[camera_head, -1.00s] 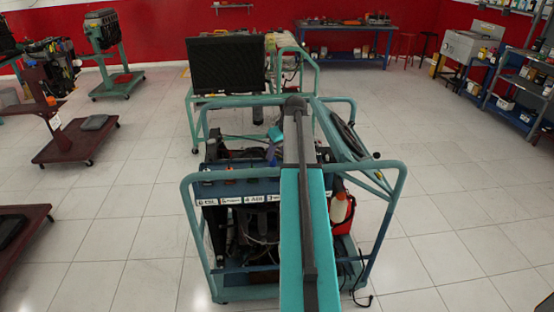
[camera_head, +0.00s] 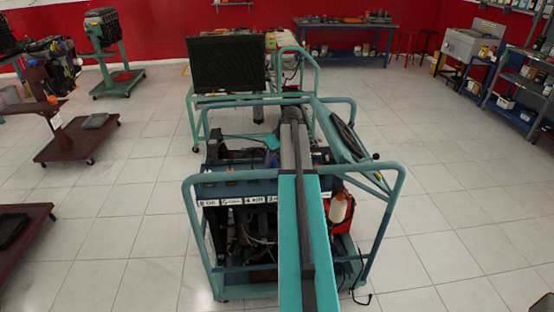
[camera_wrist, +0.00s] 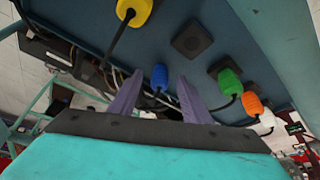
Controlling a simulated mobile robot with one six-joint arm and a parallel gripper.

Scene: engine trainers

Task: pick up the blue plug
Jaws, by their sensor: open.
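The blue plug (camera_wrist: 159,75) shows in the wrist view, hanging with its dark cable below the dark blue panel. My gripper (camera_wrist: 160,84) has two purple fingers spread apart, and the blue plug appears in the gap between their tips. I cannot tell how far beyond the tips the plug is, and no contact shows. In the head view my arm covers much of the teal engine trainer (camera_head: 190,196), and the blue plug cannot be made out there.
In the wrist view a yellow plug (camera_wrist: 132,12) is upper left, and green (camera_wrist: 229,81), orange (camera_wrist: 252,103) and white (camera_wrist: 264,122) plugs are at right. A black square socket (camera_wrist: 192,38) is empty. Another trainer with a black screen (camera_head: 226,64) stands behind.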

